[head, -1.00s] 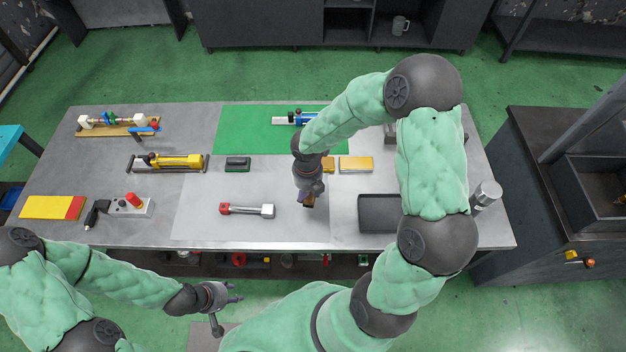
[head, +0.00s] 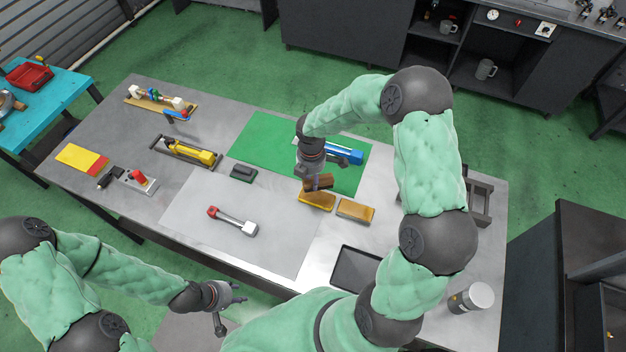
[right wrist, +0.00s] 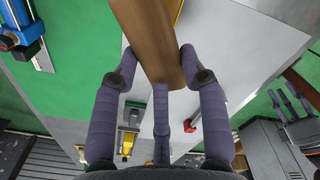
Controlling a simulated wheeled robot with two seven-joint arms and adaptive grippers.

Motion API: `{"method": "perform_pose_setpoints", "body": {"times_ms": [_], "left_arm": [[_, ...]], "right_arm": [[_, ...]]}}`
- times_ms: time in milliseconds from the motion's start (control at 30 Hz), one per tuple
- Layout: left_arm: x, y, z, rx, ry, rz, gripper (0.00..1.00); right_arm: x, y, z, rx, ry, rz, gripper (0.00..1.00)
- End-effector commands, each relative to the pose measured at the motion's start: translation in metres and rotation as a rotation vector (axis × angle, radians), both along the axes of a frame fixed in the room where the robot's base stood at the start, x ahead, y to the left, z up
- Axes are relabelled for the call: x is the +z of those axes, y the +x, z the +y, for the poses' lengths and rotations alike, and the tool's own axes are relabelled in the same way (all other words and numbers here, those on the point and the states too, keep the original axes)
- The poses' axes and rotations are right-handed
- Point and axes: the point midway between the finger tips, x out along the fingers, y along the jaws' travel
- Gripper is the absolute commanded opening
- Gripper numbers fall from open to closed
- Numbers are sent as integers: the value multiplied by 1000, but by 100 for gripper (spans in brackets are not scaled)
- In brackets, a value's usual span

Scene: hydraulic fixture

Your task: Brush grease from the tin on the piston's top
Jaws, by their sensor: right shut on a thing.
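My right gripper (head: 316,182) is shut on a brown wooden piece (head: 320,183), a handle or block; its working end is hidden. In the right wrist view the fingers clasp the brown wood (right wrist: 153,40). In the head view it hangs just above and behind a yellow-brown block (head: 316,201). A rod with a red end and a pale end (head: 232,220) lies on the light grey mat; I cannot tell if it is the piston. A dark can with a pale top (head: 470,298), perhaps the tin, stands at the right. My left gripper (head: 240,292) is open and empty, off the table's front edge.
A second yellow-brown block (head: 355,210) lies right of the first. A blue cylinder (head: 345,153) lies on the green mat (head: 262,138). A dark tray (head: 357,268) is at the front right. A yellow pump (head: 190,150) and a small dark block (head: 243,173) lie further left.

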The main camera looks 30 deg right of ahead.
Motion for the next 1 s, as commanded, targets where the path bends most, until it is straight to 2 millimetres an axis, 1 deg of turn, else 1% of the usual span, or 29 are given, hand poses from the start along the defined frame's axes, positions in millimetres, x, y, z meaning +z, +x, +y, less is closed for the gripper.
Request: {"method": "perform_pose_setpoints", "body": {"times_ms": [267,600,700,833,1000], "left_arm": [[-14,0,0,0,0,-1,40],[-41,0,0,0,0,0,40],[-46,0,0,0,0,0,40],[-49,0,0,0,0,0,40],[-48,0,0,0,0,0,40]], "right_arm": [[-17,0,0,-1,0,0,7],[-50,0,0,1,0,0,7],[-57,0,0,1,0,0,7],[-60,0,0,1,0,0,7],[-59,0,0,1,0,0,7]]}}
